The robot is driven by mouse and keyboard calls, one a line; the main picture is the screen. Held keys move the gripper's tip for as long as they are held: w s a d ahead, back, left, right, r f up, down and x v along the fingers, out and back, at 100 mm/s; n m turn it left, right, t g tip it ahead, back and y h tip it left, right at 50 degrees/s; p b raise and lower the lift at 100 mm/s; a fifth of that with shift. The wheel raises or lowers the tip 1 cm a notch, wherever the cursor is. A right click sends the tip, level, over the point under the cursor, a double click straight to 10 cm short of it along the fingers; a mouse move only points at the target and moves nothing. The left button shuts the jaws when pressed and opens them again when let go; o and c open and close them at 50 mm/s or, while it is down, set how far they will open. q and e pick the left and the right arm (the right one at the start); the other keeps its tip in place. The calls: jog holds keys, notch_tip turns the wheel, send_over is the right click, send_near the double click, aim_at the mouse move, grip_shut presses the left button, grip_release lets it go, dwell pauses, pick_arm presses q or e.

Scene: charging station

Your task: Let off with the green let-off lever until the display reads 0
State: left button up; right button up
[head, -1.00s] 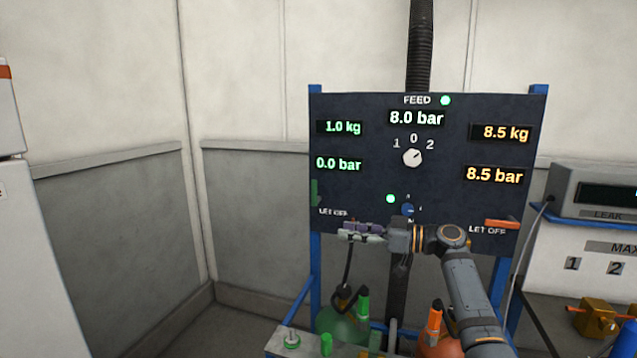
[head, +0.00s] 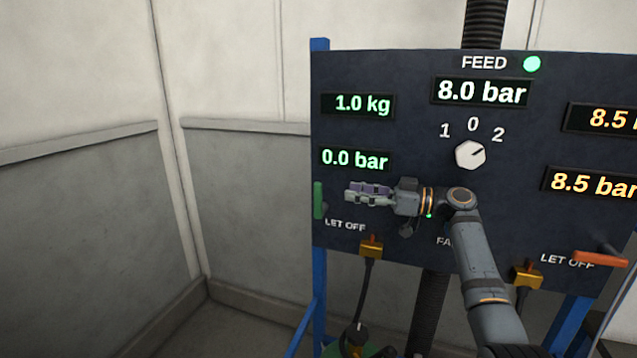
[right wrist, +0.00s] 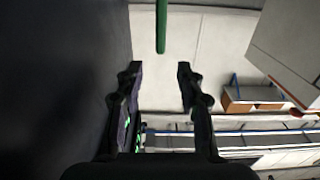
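The green let-off lever (head: 318,201) stands upright at the panel's left edge, above the left LET OFF label. The green bar display (head: 354,160) reads 0.0 bar. My right gripper (head: 347,194) points left in front of the panel, a little to the right of the lever and apart from it. In the right wrist view my right gripper (right wrist: 160,72) is open and empty. The green lever (right wrist: 161,27) shows there ahead of the fingertips, in line with the gap between them. My left gripper is not in view.
The dark panel (head: 410,75) also carries a green 1.0 kg display (head: 359,104), an orange 8.5 bar display (head: 592,184), a white selector knob (head: 470,155) and an orange lever (head: 598,258). A brass fitting (head: 371,248) with a hose hangs below. Left of the panel is free.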

aim_at(322, 187)
jog(key=x, duration=0.1)
jog(key=p+x, duration=0.1)
jog(key=x, duration=0.1)
jog(key=shift+a+r+p, duration=0.2)
jog(key=shift+r+p, duration=0.05)
jog(key=shift+p, duration=0.05)
jog(key=p+x, duration=0.1)
jog(key=x, duration=0.5)
jog(key=shift+a+f+p, duration=0.1)
jog(key=shift+f+p, duration=0.05)
jog(key=shift+p, duration=0.25)
jog(key=shift+w+a+f, duration=0.1)
jog(key=shift+a, duration=0.3)
jog(key=shift+f, duration=0.1)
jog(key=shift+c, duration=0.3)
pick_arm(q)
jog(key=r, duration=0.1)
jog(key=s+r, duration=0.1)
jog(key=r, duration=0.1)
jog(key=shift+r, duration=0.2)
pick_arm(e)
grip_shut()
